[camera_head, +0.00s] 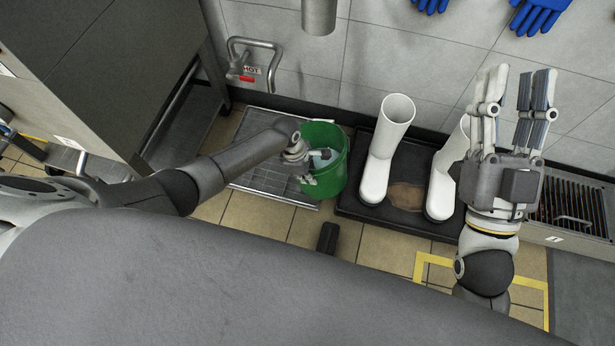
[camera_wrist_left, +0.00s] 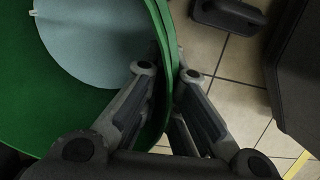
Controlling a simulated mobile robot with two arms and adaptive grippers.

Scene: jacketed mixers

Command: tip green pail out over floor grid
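The green pail (camera_head: 338,172) stands about upright at the right part of the metal floor grid (camera_head: 262,187); I cannot tell if it touches the floor. In the left wrist view the pail (camera_wrist_left: 62,95) fills the left side, with a pale blue-grey surface (camera_wrist_left: 105,40) inside, perhaps liquid. My left gripper (camera_head: 318,168) is at the pail's rim. In the wrist view its fingers (camera_wrist_left: 168,75) lie on either side of the pail's wall, close against it. My right gripper (camera_head: 515,90) is raised at the right, open and empty, fingers upward.
White boots (camera_head: 376,165) stand on a black tray (camera_head: 402,222) right of the pail. A boot-cleaning grate (camera_head: 572,205) is at the far right. A bent metal pipe (camera_head: 256,43) is on the wall behind. A dark grey cabinet (camera_head: 125,75) stands left.

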